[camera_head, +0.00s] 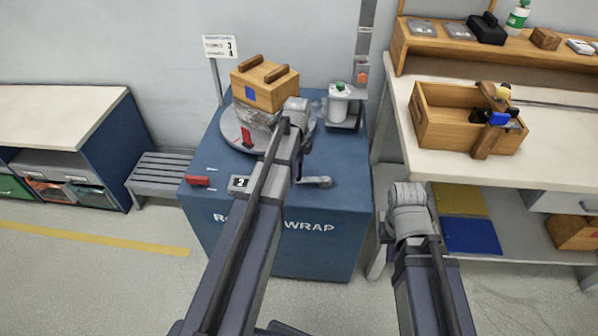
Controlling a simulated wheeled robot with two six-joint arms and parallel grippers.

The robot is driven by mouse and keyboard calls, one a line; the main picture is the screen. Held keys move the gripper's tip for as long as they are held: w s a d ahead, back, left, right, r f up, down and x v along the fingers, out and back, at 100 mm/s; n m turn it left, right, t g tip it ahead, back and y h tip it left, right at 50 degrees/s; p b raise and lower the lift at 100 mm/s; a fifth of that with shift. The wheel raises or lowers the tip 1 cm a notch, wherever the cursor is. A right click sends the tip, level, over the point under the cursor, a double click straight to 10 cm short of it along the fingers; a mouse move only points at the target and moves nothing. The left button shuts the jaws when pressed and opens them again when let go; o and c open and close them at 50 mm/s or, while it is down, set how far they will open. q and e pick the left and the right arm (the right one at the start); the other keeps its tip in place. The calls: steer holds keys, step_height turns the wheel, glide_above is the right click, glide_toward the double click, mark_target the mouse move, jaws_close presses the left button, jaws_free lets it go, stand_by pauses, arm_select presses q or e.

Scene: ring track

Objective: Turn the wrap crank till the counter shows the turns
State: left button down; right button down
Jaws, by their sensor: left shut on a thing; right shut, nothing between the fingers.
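The blue wrap machine (290,245) stands in the middle, with "WRAP" on its front. The counter (239,184) on its top front edge seems to read 2. The grey crank (318,182) lies at the top front edge, its rounded end to the right. My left gripper (298,168) is shut at the crank's left end; my arm hides most of the grip. A wooden box (264,86) with a blue mark stands on the round turntable (231,132), with clear film around its lower part. My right gripper (387,233) is shut and empty, right of the machine, mostly hidden by its wrist.
A sign (219,46) with numbers stands behind the machine. A red lever (198,181) sits at its left corner. A film post (362,70) rises at the back right. A workbench (400,120) with a wooden crate (450,135) is on the right. A slatted bench (160,172) is left.

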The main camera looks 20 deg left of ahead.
arm_select(q)
steer(key=shift+w+a, duration=0.1)
steer(key=shift+w, duration=0.55)
steer(key=c, duration=0.7)
jaws_free()
steer(key=shift+o, duration=0.2)
step_height(320, 180, up, 8)
steer(key=p, duration=0.7)
steer(key=shift+p, duration=0.4)
steer(key=shift+f, duration=0.15)
